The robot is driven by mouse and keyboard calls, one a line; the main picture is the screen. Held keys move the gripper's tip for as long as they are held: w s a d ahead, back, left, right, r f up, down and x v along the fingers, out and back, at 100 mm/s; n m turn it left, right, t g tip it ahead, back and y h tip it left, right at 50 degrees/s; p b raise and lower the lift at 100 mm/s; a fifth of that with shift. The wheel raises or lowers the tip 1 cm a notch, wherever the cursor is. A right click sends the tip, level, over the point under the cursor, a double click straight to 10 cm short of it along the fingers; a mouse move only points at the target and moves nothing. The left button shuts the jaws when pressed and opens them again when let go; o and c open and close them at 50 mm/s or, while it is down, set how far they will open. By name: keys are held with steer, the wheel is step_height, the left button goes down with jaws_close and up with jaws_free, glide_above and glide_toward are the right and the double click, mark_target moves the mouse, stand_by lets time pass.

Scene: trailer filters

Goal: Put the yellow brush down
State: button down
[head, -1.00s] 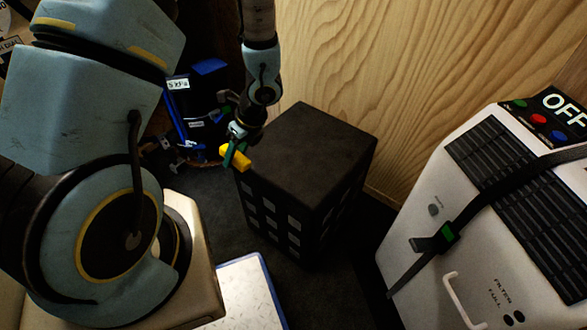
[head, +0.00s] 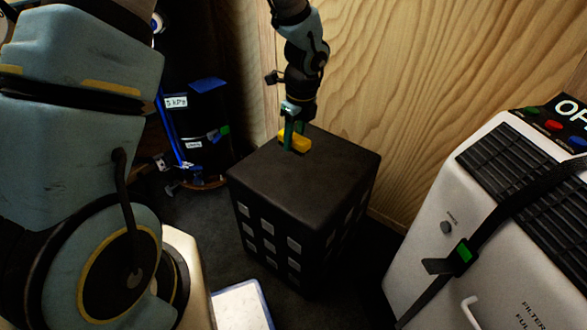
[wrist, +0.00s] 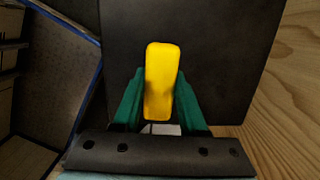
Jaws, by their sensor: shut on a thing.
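The yellow brush (head: 297,140) is between the green fingers of my gripper (head: 293,132), over the far corner of the black box's top. In the wrist view the brush (wrist: 161,75) lies lengthwise between the two fingertips (wrist: 158,97), with the box's dark top (wrist: 215,35) behind it. My gripper is shut on the brush. I cannot tell whether the brush touches the box top. A pale part shows below the brush in the wrist view; the rest of its underside is hidden.
The black box (head: 310,185) has a bare, flat top. A wooden wall (head: 430,70) rises close behind it. A white filter unit (head: 500,220) with a black strap stands right. A blue-trimmed dark container (head: 203,120) stands left, and a white blue-edged panel (head: 240,305) lies in front.

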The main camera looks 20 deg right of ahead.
mark_target(292, 173)
step_height(292, 173, down, 8)
steer(key=shift+f+b, duration=0.1)
steer(key=shift+b, duration=0.45)
steer(key=shift+f, duration=0.1)
steer(key=shift+f, duration=0.4)
steer(key=shift+c, duration=2.2)
jaws_free()
steer(key=shift+r+b, duration=0.15)
steer(key=shift+b, duration=0.3)
steer(key=r+p, duration=0.1)
steer(key=r, duration=0.2)
steer(key=r+p, duration=0.1)
steer(key=r, duration=0.3)
steer(key=d+r+p, duration=0.1)
steer(key=r, duration=0.3)
steer(key=shift+s, duration=0.4)
